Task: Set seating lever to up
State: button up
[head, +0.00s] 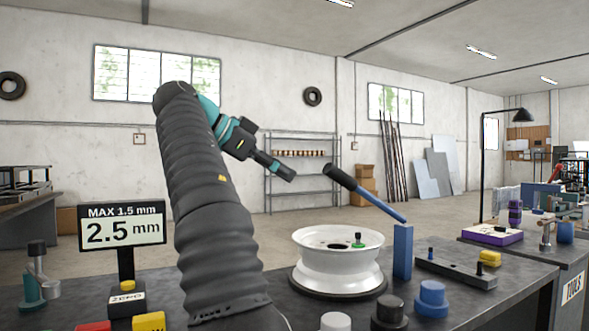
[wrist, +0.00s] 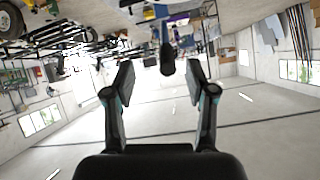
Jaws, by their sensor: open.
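The seating lever is a blue bar with a black grip (head: 340,177). It slants up to the left from the top of a blue post (head: 402,250) in the head view. My gripper (head: 289,174) is in the air left of the grip, with a gap between them in the picture. In the wrist view my gripper (wrist: 160,78) is open, its two fingers apart. The dark grip end (wrist: 167,62) shows between and beyond the fingertips. The fingers do not appear to touch it.
A white wheel rim (head: 338,275) sits left of the post. A display (head: 122,226) reads "MAX 1.5 mm" and "2.5 mm". Blue (head: 431,299) and black (head: 389,312) knobs stand at the front. A dark bar (head: 455,273) lies right of the post. The air around the lever is clear.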

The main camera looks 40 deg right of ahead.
jog(key=shift+a, duration=0.25)
